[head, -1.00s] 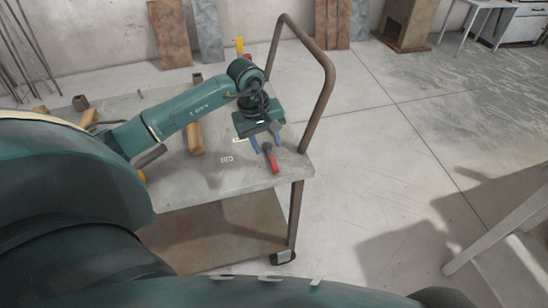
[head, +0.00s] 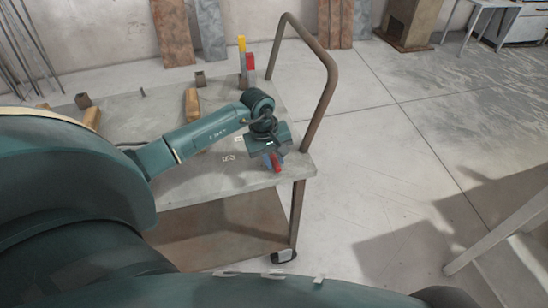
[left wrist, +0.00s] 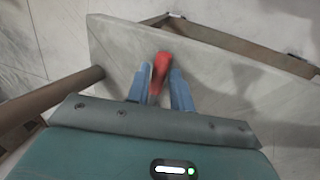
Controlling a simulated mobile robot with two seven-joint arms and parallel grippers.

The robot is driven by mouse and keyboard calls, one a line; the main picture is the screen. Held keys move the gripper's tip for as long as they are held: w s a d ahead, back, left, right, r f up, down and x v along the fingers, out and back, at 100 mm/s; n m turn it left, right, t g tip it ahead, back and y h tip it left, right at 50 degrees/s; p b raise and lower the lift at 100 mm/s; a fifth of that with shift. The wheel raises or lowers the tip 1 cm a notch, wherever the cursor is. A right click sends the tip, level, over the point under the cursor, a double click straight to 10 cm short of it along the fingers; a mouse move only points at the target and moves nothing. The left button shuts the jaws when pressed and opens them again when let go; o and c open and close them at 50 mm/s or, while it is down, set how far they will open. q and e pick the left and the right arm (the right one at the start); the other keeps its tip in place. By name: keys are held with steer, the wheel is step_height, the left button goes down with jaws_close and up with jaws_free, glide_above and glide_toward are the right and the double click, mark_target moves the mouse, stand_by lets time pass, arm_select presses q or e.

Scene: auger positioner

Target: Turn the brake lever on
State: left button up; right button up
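The red lever handle (head: 276,168), which I take for the brake lever, is at the near right corner of the grey cart top (head: 235,175). My left gripper (head: 270,161) is down over it. In the left wrist view the red handle (left wrist: 160,70) lies between the two blue fingers (left wrist: 160,90), one on each side, with little or no gap, so the gripper looks shut on it. The lever's base is hidden by my gripper. My right gripper is not in view.
A brown tubular push handle (head: 325,85) rises at the cart's right end, close to my left gripper. Yellow (head: 242,44) and red (head: 250,62) upright parts stand at the back. A wooden block (head: 191,103) lies on the top.

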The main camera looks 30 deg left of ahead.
arm_select(q)
jaws_close()
stand_by(0.3)
